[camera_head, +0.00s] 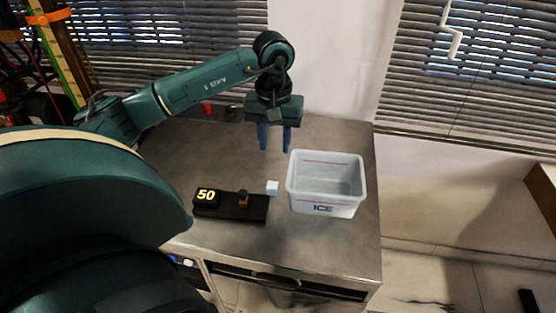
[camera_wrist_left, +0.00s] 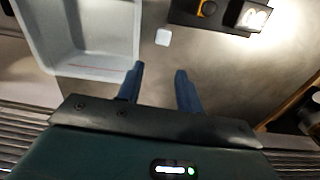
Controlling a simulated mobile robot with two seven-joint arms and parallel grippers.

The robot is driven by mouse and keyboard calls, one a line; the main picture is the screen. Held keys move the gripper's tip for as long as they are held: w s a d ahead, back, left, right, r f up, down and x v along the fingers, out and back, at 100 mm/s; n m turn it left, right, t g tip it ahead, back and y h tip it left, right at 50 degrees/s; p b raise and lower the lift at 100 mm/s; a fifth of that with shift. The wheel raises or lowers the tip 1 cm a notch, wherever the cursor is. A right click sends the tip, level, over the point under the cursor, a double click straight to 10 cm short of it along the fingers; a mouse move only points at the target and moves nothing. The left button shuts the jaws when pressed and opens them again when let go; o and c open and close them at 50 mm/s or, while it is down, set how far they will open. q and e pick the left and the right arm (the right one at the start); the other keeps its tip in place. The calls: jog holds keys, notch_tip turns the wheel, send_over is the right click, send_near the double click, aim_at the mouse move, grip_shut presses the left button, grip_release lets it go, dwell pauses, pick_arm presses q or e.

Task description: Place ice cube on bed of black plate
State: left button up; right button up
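A small white ice cube (camera_head: 272,188) sits on the grey table between the black plate and the ice bin; it also shows in the left wrist view (camera_wrist_left: 163,37). The black plate (camera_head: 228,212) lies to its left and carries a block marked 50 and a small orange-brown knob. It shows at the top of the left wrist view (camera_wrist_left: 222,17). My left gripper (camera_head: 274,150) is open and empty, fingers pointing down, above the table and behind the cube. In the left wrist view its blue fingers (camera_wrist_left: 160,75) are spread apart with the cube beyond them. My right gripper is not in view.
A pale open bin marked ICE (camera_head: 327,209) stands right of the cube and looks empty. A small red object (camera_head: 207,107) stands at the table's back left. Window blinds (camera_head: 180,45) are behind. The table's front right (camera_head: 340,250) is clear.

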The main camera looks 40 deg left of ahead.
pick_arm(q)
send_over(273, 188)
jog(key=w+a, duration=0.2)
jog(key=f, duration=0.6)
jog(key=shift+d, duration=0.25)
jog(key=shift+s+f+p, duration=0.15)
jog(key=shift+f+p, duration=0.75)
jog(key=shift+f, duration=1.75)
grip_shut()
jog(key=shift+r, duration=0.15)
